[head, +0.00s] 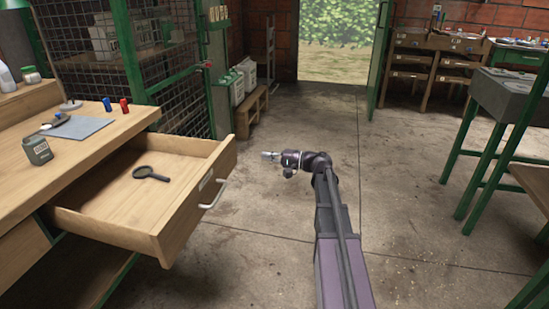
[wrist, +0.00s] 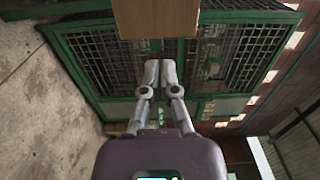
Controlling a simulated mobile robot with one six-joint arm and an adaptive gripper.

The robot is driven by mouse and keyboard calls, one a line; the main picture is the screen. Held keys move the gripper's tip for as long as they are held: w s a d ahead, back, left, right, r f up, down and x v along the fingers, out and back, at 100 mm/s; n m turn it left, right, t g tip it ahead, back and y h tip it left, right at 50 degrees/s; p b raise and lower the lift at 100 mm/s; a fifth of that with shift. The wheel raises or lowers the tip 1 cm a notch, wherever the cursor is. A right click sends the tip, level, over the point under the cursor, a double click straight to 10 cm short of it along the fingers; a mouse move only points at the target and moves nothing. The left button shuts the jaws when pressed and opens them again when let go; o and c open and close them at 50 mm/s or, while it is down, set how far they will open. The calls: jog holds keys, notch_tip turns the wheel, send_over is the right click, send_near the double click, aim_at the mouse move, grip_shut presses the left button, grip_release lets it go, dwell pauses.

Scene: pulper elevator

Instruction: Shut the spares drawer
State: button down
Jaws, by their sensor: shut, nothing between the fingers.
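The spares drawer (head: 150,195) is a pale wooden drawer pulled well out from under the workbench. Its front (head: 200,195) has a curved metal handle (head: 213,194) and a small label. A dark magnifying glass (head: 150,174) lies inside. My gripper (head: 266,156) is to the right of the drawer front and apart from it, pointing left. In the wrist view my gripper (wrist: 152,72) shows its two fingers together and empty. A wooden block shape, likely the drawer's end (wrist: 155,18), shows beyond the fingertips at the top.
Bare concrete floor (head: 270,240) lies between the drawer and my arm. A green-legged table (head: 500,105) is at right.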

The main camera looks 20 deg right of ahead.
aim_at(234, 151)
jog(key=x, duration=1)
jog(key=shift+d, duration=0.1)
jog(key=shift+w, duration=0.15)
